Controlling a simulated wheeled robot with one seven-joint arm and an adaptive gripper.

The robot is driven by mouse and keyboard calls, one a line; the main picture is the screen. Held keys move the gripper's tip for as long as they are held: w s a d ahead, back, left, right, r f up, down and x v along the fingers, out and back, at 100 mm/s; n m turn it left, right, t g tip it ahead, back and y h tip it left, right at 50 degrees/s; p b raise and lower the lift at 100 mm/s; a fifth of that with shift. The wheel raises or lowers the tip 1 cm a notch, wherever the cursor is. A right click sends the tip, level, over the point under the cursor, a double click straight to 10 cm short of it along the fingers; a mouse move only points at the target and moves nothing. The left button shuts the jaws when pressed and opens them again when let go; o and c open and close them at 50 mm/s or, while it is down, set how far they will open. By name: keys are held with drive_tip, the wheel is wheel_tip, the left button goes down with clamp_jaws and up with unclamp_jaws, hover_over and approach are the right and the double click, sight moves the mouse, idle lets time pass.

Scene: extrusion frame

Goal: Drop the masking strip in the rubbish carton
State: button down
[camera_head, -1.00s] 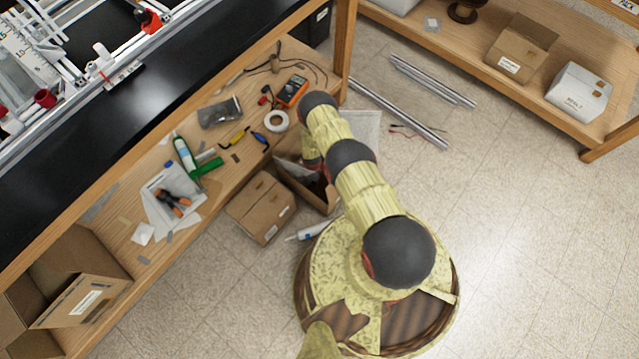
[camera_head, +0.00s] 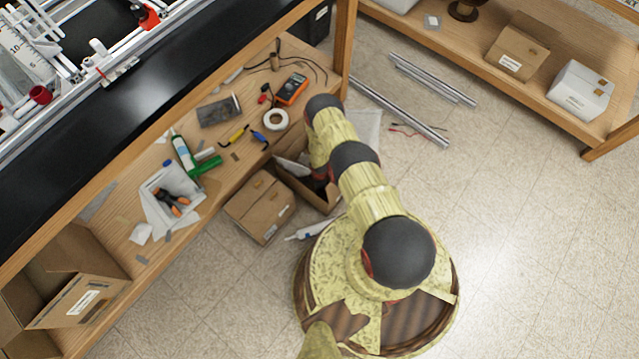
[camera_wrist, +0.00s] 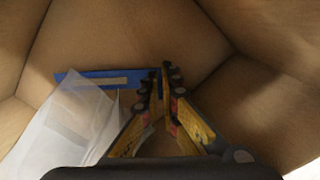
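In the wrist view, my gripper (camera_wrist: 162,72) points down inside a brown carton (camera_wrist: 115,35), with cardboard walls around it. Its fingers are close together at the right end of a blue strip (camera_wrist: 85,78), which looks pinched between the tips and extends left. A whitish translucent sheet (camera_wrist: 65,125) lies at the left in the carton. In the head view, an open carton (camera_head: 325,203) stands on the floor by the shelf, partly under my arm. My gripper and the strip are hidden there by the arm.
A closed carton (camera_head: 260,206) stands left of the open one, with a white tube (camera_head: 308,231) in front. The low shelf holds a tape roll (camera_head: 275,119), a multimeter (camera_head: 292,89) and pliers (camera_head: 172,201). Metal extrusions (camera_head: 400,112) lie on the floor; the floor at right is clear.

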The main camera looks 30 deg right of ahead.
drive_tip(key=shift+w+f, duration=0.1)
drive_tip(key=shift+f, duration=0.45)
drive_tip(key=c, duration=2)
unclamp_jaws()
drive_tip(key=shift+c, duration=0.2)
drive_tip(key=shift+r, duration=0.15)
